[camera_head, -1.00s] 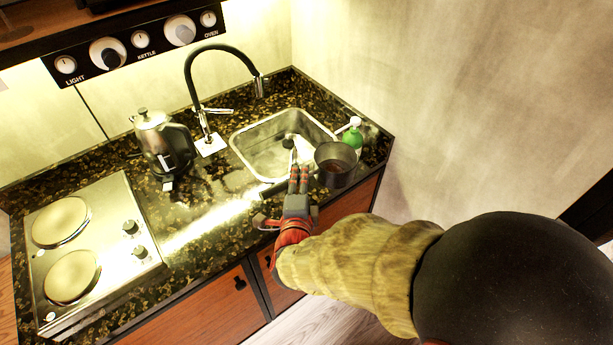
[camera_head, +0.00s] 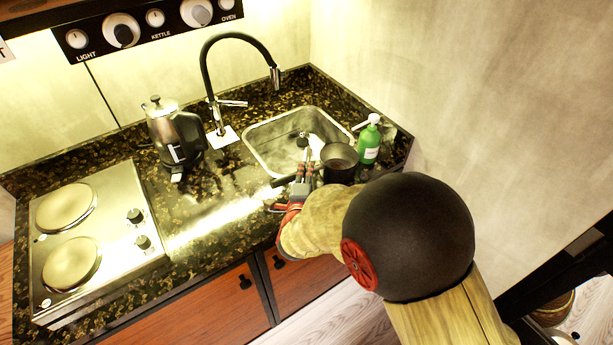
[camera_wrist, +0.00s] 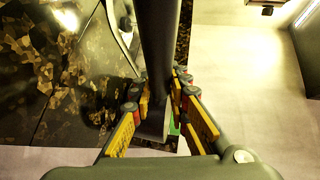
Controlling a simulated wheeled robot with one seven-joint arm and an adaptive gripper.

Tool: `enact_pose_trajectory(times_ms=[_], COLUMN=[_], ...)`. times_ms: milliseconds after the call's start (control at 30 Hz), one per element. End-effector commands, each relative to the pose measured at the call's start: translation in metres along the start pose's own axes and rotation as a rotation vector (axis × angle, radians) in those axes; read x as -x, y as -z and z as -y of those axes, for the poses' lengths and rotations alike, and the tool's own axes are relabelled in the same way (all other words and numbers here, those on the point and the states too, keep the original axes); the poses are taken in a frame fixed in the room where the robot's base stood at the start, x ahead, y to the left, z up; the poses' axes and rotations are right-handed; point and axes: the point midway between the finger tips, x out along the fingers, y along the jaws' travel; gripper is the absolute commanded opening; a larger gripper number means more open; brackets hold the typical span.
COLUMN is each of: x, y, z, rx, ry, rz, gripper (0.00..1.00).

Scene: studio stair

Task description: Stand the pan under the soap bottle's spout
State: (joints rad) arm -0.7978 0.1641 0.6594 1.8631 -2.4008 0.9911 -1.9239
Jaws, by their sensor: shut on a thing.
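The dark grey pan (camera_head: 340,170) is upright at the front right of the sink, just left of the soap bottle. My gripper (camera_head: 303,172) is shut on its dark handle, which points left. The handle (camera_wrist: 160,45) runs between the fingers (camera_wrist: 160,115) in the wrist view. The green soap bottle (camera_head: 369,144) stands upright on the counter right of the sink. Its white spout (camera_head: 361,125) points left, above and behind the pan. I cannot tell whether the pan rests on the counter or is just above it. A green sliver shows behind the fingers in the wrist view.
The sink (camera_head: 262,135) lies behind and left of the pan. A black tap (camera_head: 207,80) arches behind it. A kettle (camera_head: 172,135) and a two-plate hob (camera_head: 95,235) stand farther left. The wall is close on the right of the counter.

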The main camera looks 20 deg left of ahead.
Motion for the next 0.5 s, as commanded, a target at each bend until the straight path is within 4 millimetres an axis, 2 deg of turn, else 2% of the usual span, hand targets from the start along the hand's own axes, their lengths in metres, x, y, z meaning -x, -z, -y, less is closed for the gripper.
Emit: enact_pose_trajectory(times_ms=[400, 433, 500], x=[-0.0022, -0.0019, -0.0019], y=[-0.0011, -0.0009, -0.0008], z=[-0.0054, -0.0062, -0.0060], rx=[-0.003, -0.002, -0.002], ry=[0.006, 0.003, 0.003], rz=[0.001, 0.001, 0.001], gripper=[0.00, 0.18, 0.22])
